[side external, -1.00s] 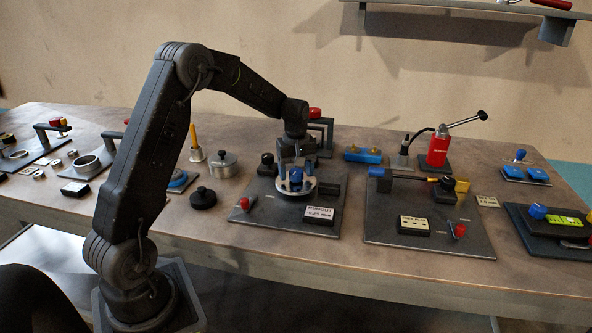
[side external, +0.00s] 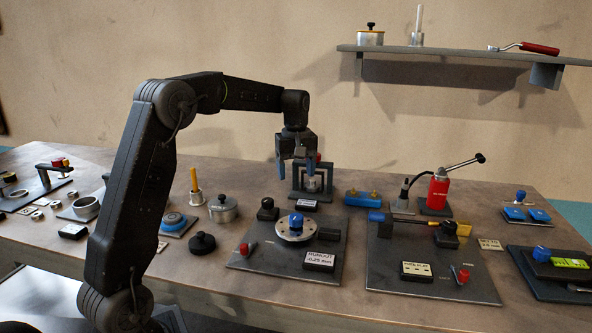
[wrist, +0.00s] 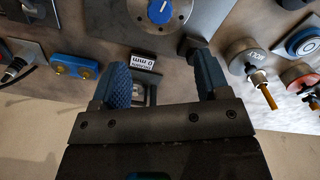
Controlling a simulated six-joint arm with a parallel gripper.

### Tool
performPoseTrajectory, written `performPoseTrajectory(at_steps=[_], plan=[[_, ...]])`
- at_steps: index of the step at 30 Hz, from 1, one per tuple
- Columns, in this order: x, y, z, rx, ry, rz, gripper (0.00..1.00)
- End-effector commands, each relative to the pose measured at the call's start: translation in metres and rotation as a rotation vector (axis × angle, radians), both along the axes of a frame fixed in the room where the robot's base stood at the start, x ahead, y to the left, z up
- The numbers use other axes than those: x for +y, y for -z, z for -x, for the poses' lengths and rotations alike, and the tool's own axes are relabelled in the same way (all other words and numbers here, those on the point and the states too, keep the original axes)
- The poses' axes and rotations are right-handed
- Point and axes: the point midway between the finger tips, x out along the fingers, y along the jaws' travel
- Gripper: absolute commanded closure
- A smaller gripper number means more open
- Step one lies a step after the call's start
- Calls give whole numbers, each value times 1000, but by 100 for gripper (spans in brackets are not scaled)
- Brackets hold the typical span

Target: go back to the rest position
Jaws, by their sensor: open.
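My gripper (side external: 297,168) is raised above the bench, pointing down, with its two blue fingers apart and nothing between them. In the wrist view my gripper (wrist: 160,85) also shows its blue ribbed fingers spread and empty. Below and in front of it in the side view is a round metal disc (side external: 283,233) with a blue knob (side external: 296,221) on a dark plate. The blue knob also shows at the top of the wrist view (wrist: 160,11), clear of the fingers.
A dark frame stand (side external: 326,178) is just behind my gripper. A red press (side external: 437,190), a blue block (side external: 363,199) and a lidded metal pot (side external: 223,208) stand nearby. A wall shelf (side external: 460,54) is at upper right. The air around my gripper is clear.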

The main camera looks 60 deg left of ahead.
Motion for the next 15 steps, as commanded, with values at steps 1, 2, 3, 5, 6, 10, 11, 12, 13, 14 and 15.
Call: performPoseTrajectory(at_steps=[1,2,3,5,6,10,11,12,13,14,15], plan=[[0,-1,0,0,0,0,31],[0,-1,0,0,0,0,31],[0,-1,0,0,0,0,31],[0,-1,0,0,0,0,31],[0,-1,0,0,0,0,31],[0,-1,0,0,0,0,31],[0,-1,0,0,0,0,31],[0,-1,0,0,1,0,31],[-1,-1,0,-1,3,-1,31],[-3,-3,1,-5,9,-2,31],[-7,-6,3,-10,24,-5,31]])
